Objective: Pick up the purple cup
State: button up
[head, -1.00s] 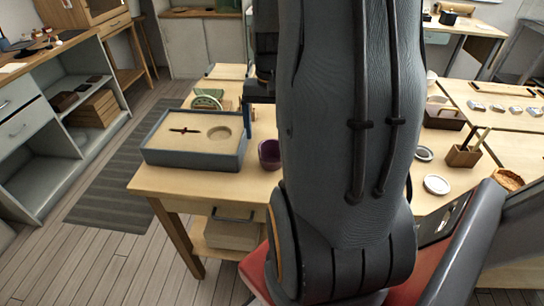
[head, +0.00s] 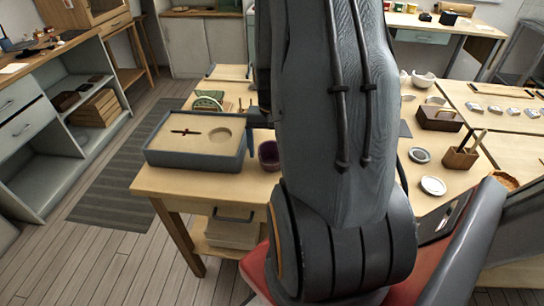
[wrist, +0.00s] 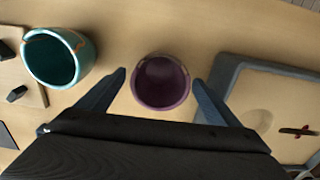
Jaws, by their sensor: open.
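The purple cup (wrist: 161,82) stands upright on the wooden table, its open mouth facing the camera in the wrist view. In the head view the purple cup (head: 268,154) is just right of the sand tray, partly hidden by my arm. My gripper (wrist: 160,77) is open and empty, with one finger on each side of the cup in the wrist picture. Gaps show between the cup and both fingers. I cannot tell how far the fingertips are above the table. In the head view my arm hides most of the gripper.
A teal cup with gold seams (wrist: 84,75) stands to the left in the wrist view. A blue-grey tray of sand (wrist: 224,77) lies close on the right, also seen in the head view (head: 195,159). Bare table lies around the purple cup.

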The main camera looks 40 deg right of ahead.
jog(key=c, duration=1.1)
